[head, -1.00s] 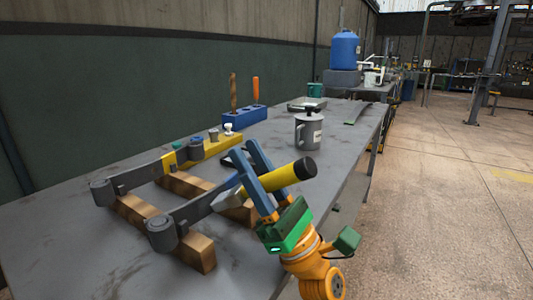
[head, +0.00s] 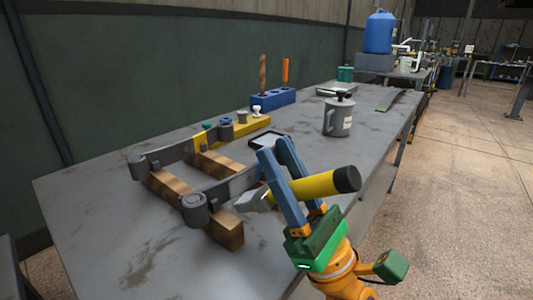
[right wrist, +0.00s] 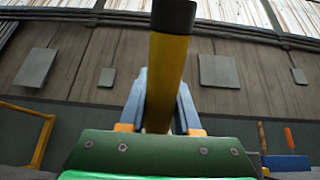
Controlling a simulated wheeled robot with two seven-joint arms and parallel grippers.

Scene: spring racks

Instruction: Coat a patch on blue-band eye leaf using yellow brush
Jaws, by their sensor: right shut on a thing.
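My right gripper (head: 279,148) is shut on the yellow brush (head: 305,188), with a finger on either side of the handle. The black handle end points right and up, and the pale grey head (head: 252,201) points left, close to the near eye leaf (head: 232,187). Whether it touches cannot be told. The brush also shows in the right wrist view (right wrist: 168,70). A far eye leaf (head: 168,154) lies behind. Both leaves are dark grey with a round eye at the left end and rest on wooden blocks. I cannot make out a blue band on either. My left gripper is out of view.
A yellow rack (head: 255,127) with several small knobs stands behind the leaves, near a dark flat tray (head: 268,139). The bench front left (head: 90,235) is clear.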

